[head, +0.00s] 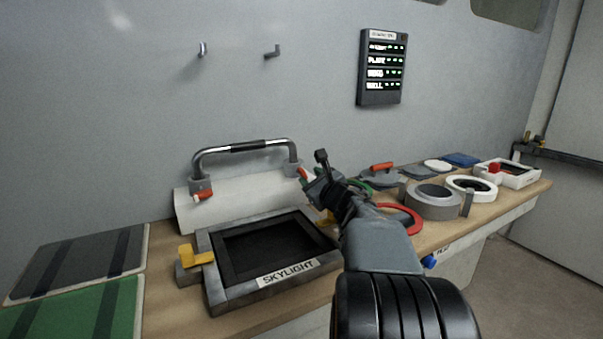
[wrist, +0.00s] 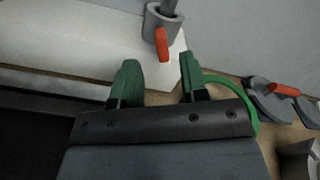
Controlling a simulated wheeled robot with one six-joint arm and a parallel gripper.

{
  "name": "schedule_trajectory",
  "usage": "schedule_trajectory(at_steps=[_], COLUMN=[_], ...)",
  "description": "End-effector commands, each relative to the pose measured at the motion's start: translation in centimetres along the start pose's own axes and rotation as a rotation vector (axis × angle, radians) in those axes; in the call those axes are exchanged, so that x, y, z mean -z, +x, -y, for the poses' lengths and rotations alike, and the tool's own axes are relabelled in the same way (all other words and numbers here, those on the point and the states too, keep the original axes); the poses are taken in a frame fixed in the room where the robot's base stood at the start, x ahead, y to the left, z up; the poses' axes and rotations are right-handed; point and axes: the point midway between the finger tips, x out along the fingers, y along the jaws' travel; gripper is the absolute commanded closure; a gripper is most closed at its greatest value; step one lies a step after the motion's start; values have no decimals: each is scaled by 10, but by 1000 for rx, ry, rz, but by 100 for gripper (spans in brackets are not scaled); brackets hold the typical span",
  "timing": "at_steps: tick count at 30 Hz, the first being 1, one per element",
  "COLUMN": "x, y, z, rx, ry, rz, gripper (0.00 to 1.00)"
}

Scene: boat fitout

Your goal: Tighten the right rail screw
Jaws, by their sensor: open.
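The rail (head: 245,147) is a silver bar with a black middle, standing on a white block against the wall, its ends in grey sockets. The right rail screw, with an orange-red handle, shows beside the right socket in the head view (head: 303,173). In the wrist view the screw (wrist: 162,44) hangs from the front of the grey socket (wrist: 164,22). My gripper (wrist: 158,78) has its green fingers apart with nothing between them. The screw lies ahead of the gap, beyond the fingertips and apart from them. The left rail screw (head: 204,195) is also orange-red.
The skylight frame (head: 213,285) with yellow clips lies in front of the rail. A green ring (wrist: 246,98) lies close right of my gripper. Red and white rings and a grey round fitting (head: 433,207) fill the bench to the right. A lit panel (head: 382,68) hangs above.

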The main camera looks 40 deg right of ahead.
Motion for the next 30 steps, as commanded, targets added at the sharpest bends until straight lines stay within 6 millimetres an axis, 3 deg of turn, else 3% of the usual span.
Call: schedule_trajectory(at_steps=[6,12,26,30], x=[1,1,1,1], y=[37,57,65,65], z=[0,1,2,2], rx=[-1,2,3,3], ry=[1,0,0,0], rz=[-1,-2,-2,-2], gripper=[60,60,60,72])
